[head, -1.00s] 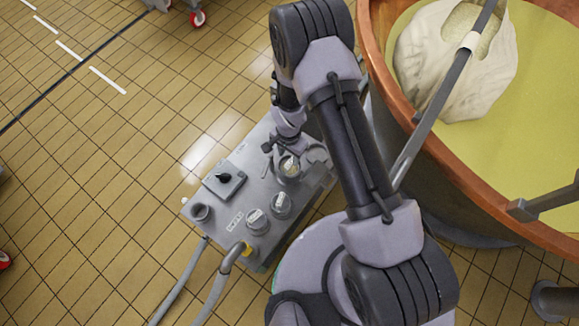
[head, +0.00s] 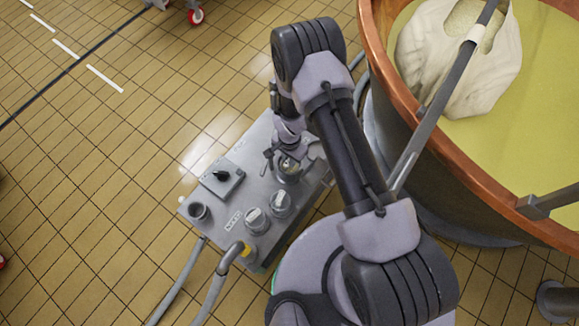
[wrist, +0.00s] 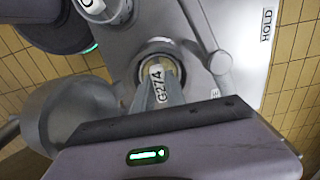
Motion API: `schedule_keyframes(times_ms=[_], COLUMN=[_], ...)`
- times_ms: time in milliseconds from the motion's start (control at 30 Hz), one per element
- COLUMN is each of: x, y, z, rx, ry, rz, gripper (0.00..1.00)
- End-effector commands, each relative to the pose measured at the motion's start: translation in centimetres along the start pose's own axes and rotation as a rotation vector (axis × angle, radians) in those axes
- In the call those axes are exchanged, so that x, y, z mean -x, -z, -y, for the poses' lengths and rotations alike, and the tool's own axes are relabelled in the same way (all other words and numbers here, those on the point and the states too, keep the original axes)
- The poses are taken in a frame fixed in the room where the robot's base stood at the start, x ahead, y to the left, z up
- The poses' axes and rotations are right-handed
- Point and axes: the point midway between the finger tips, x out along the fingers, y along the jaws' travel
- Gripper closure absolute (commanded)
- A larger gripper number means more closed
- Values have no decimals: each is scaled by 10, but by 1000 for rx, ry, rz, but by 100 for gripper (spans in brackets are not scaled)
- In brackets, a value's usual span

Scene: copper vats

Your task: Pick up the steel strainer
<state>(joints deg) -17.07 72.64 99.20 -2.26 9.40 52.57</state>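A round grey metal bowl shape, most likely the steel strainer (wrist: 70,108), is at the left of the wrist view, by the edge of the grey table. In the head view it shows only in part (head: 316,150), right of my gripper and close to my arm. My gripper (head: 287,160) is low over the far right part of the table. The fingers look apart, and nothing is clearly held. My wrist hides much of the space between them.
A copper vat (head: 400,95) stands close on the right. Tiled floor is free at left.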

Motion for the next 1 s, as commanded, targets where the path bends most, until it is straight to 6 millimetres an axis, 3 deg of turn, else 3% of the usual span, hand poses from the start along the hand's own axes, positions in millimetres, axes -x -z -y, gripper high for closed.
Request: schedule_keyframes(times_ms=[300,433,1000], x=[1,14,160], y=[0,0,0], z=[0,0,0], rx=[0,0,0], ry=[0,0,2], rz=[0,0,-1], gripper=[100,100,100])
